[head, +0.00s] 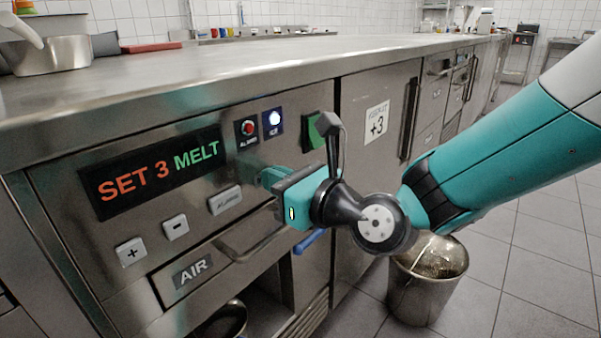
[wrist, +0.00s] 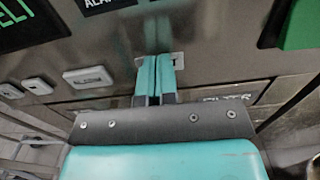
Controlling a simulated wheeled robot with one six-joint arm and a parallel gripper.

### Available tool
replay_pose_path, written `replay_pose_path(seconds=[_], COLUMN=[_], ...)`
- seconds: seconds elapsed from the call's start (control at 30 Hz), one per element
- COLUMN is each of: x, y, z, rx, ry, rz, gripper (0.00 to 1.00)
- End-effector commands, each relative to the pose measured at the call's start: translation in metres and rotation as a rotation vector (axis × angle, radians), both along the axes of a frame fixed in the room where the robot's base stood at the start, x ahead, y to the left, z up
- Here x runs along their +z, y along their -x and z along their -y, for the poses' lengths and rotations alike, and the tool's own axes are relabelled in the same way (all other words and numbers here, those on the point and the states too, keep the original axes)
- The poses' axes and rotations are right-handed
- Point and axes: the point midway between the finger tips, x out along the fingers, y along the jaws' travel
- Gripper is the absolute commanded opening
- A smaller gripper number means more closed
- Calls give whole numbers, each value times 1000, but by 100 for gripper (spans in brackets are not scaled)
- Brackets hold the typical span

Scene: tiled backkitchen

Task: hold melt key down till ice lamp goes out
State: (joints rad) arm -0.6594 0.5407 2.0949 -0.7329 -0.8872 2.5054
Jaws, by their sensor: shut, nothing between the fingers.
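My gripper (head: 268,177) is shut and empty, its teal fingers pointing at the steel control panel. In the wrist view the closed fingertips (wrist: 158,60) lie over a pale key (wrist: 179,61), which shows only at its edges; its label is covered. The tips look to be at or against it; I cannot tell how far it is pressed. In the head view this key is hidden behind the fingers. The ice lamp (head: 273,118) glows bluish white. The display (head: 155,172) reads "SET 3" in orange and "MELT" in green.
A red alarm lamp (head: 248,127) sits left of the ice lamp, a green switch (head: 314,131) right of it. Plus (head: 131,252), minus (head: 175,227) and alarm (head: 225,199) keys lie left of my gripper. A drawer handle (head: 250,245) is below; a metal bin (head: 427,285) stands on the floor.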

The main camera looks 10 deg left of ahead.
Motion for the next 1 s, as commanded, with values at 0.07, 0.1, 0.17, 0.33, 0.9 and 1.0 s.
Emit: replay_pose_path(seconds=[0.07,0.1,0.17,0.33,0.9,1.0], x=[1,1,1,1,1,0], y=[0,0,0,0,1,4], z=[-6,-6,-6,-6,-6,-2], rx=[8,8,8,8,10,13], ry=[1,1,1,1,0,0], rz=[14,14,14,13,11,11], gripper=[0,0,0,0,0,0])
